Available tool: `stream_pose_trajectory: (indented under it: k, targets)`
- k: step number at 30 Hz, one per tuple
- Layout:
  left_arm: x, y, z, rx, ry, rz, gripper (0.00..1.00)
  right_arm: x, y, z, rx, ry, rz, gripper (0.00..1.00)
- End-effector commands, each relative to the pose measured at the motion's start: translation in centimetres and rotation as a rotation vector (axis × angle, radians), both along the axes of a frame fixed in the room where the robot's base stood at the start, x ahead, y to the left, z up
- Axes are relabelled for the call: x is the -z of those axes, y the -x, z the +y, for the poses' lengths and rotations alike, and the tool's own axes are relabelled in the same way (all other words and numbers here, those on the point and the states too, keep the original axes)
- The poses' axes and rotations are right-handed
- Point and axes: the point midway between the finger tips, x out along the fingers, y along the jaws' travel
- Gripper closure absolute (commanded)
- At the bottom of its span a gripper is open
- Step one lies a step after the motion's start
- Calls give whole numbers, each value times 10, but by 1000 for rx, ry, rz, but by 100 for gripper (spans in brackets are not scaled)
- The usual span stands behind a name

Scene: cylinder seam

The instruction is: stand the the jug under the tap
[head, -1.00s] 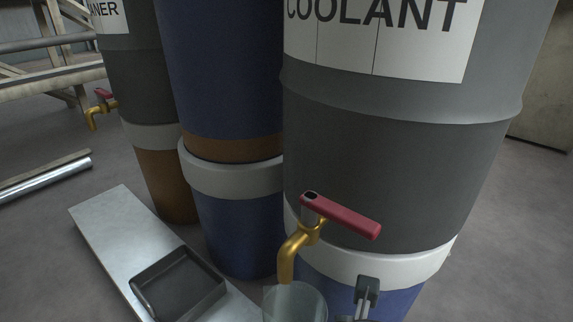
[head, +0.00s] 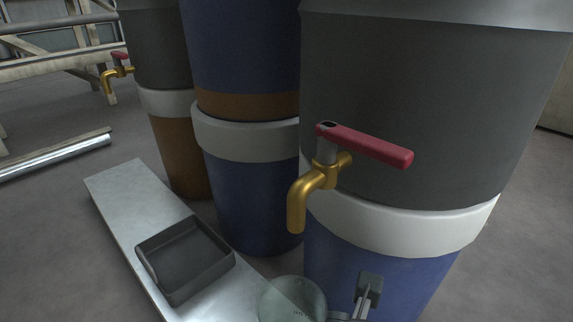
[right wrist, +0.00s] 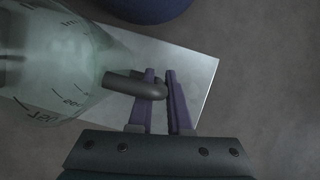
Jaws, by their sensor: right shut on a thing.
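The jug (head: 290,302) is clear, pale green and marked with a scale. It shows at the bottom edge of the head view, its lower part cut off, and also at the left of the right wrist view (right wrist: 50,60). The gold tap (head: 298,204) with a red lever (head: 370,146) sticks out of the nearest drum. The jug appears below the spout's mouth with a gap between. I cannot tell whether its base rests on anything. My right gripper (right wrist: 160,92) is shut on the jug's dark handle (right wrist: 125,84). My left gripper is not in view.
A pale metal board (head: 130,195) runs along the floor in front of the drums, with a dark shallow tray (head: 185,262) on it. The grey drum (head: 420,100) stands on a blue base close behind the tap. Another drum tap (head: 110,75) is at the far left.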

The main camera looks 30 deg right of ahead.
Motion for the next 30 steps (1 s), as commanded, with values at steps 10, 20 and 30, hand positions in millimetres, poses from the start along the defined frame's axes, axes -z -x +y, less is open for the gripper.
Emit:
stream_pose_trajectory:
  k: [10,20,30]
  targets:
    - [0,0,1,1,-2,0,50,1,0,0,0,1,-1,53]
    - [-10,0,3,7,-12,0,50,-12,1,2,0,-1,0,53]
    - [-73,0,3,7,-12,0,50,-79,15,24,0,-1,1,53]
